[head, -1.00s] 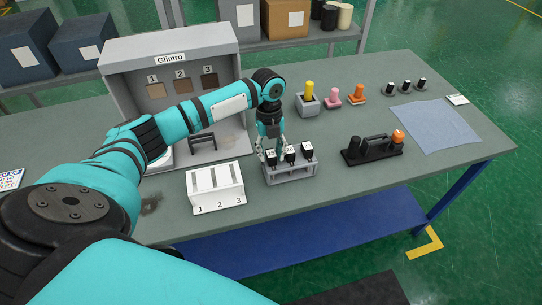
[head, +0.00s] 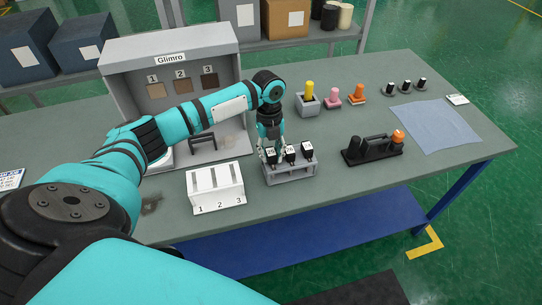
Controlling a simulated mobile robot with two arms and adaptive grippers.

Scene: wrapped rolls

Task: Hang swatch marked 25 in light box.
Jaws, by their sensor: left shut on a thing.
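The grey light box (head: 114,84), labelled Glimro, stands at the back left. Patches numbered 1, 2 and 3 are on its back wall, and a small black stand (head: 202,142) is inside. Three black pieces with small white labels stand upright in a grey rack (head: 291,174): left piece (head: 270,157), middle piece (head: 290,153) and right piece (head: 307,150). The label marks are too small to read surely. My left gripper (head: 271,149) points down, shut on the left black piece, which is still at the rack. My right gripper is out of view.
A white slotted holder (head: 216,202) marked 1, 2, 3 stands left of the rack. To the right are a black holder (head: 372,153) and a blue cloth (head: 436,125). Yellow, pink and orange-topped items stand behind.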

